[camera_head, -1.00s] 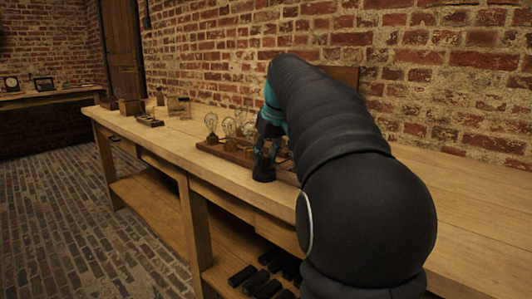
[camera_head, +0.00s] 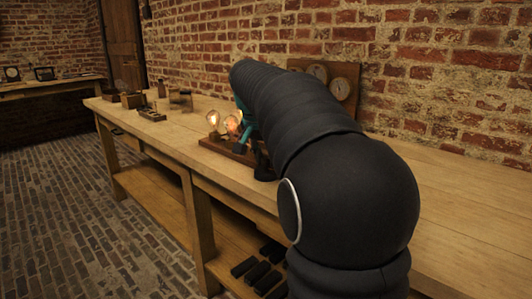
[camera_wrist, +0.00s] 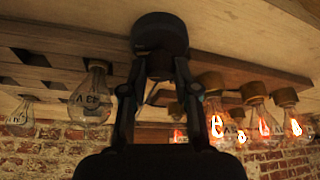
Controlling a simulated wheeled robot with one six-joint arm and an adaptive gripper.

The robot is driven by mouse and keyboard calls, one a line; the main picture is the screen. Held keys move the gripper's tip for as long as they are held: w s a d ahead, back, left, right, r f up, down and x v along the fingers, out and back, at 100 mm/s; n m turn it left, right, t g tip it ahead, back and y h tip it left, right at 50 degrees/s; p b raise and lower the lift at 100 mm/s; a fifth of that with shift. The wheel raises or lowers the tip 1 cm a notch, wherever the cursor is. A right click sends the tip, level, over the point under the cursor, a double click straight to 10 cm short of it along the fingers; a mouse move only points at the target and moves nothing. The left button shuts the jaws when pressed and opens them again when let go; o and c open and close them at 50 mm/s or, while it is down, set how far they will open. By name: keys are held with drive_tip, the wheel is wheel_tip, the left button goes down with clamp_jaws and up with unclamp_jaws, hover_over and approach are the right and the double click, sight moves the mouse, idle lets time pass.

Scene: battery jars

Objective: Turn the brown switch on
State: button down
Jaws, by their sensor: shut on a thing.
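My gripper (camera_wrist: 160,66) hangs over the wooden board of lamps (camera_wrist: 65,52), seen upside down in the wrist view. Its two fingers are shut on a dark round piece (camera_wrist: 160,34) at the board. It looks black, and I cannot tell whether it is the brown switch. Several bulbs (camera_wrist: 255,119) on the right glow orange. A clear bulb (camera_wrist: 92,97) and another bulb (camera_wrist: 22,118) on the left are unlit. In the head view, two glowing bulbs (camera_head: 213,119) show left of my arm, which hides most of the board and gripper.
The long wooden bench (camera_head: 440,225) is clear at the right. Small wooden boxes (camera_head: 132,99) stand at its far left end. A wooden panel with round dials (camera_head: 342,86) stands against the brick wall. Dark blocks (camera_head: 245,266) lie on the lower shelf.

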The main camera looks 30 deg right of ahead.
drive_tip(key=shift+m+g+h, duration=0.3)
drive_tip(key=shift+m+g, duration=0.3)
drive_tip(key=shift+m, duration=1.2)
drive_tip(key=c, duration=0.9)
unclamp_jaws()
drive_tip(key=shift+o, duration=0.2)
drive_tip(key=shift+a, duration=0.1)
drive_tip(key=v, duration=1.2)
